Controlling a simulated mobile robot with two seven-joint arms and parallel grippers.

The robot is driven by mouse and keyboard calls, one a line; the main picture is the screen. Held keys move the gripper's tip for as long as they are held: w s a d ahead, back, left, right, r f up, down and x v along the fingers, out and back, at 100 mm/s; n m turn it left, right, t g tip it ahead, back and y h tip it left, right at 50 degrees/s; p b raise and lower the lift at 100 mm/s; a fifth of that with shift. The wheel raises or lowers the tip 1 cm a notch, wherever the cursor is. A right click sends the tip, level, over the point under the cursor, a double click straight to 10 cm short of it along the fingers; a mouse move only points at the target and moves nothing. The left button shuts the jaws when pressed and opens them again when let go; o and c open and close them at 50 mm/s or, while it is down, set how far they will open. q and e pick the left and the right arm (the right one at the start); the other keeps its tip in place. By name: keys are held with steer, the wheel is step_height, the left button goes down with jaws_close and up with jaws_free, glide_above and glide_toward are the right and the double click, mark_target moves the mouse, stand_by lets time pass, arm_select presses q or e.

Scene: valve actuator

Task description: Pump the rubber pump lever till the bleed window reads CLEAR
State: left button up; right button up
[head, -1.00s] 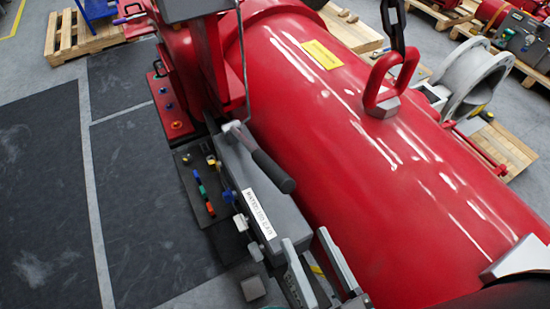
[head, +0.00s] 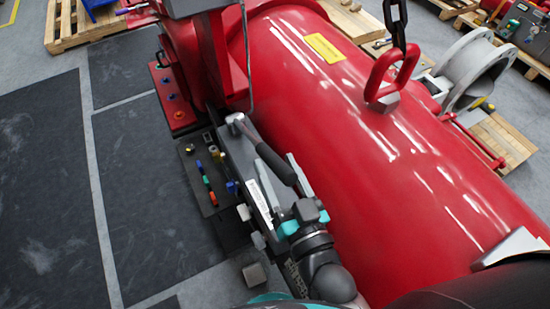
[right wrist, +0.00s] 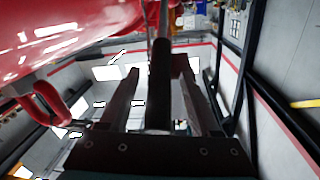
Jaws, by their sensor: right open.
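The pump lever is a light metal rod with a black rubber grip (head: 275,163), slanting up from the grey pump body at the cylinder's left side. My right gripper (head: 279,163) is at the grip's near end, with its fingers open. In the right wrist view the black grip (right wrist: 160,82) runs lengthwise between the two spread fingers (right wrist: 157,70), with gaps on both sides. A white label strip (head: 258,203) lies along the pump body, partly hidden by my gripper. Its text is too small to read, and I cannot make out the bleed window. My left gripper is not in view.
The big red cylinder (head: 350,160) lies close on the right of the lever, with a red lifting eye (head: 392,75) and chain on top. A dark panel with coloured fittings (head: 205,180) stands left of the pump. Dark mats (head: 45,200) cover open floor farther left.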

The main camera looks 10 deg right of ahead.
steer(key=shift+w+a, duration=0.15)
steer(key=shift+w, duration=0.55)
jaws_close()
stand_by(1.1)
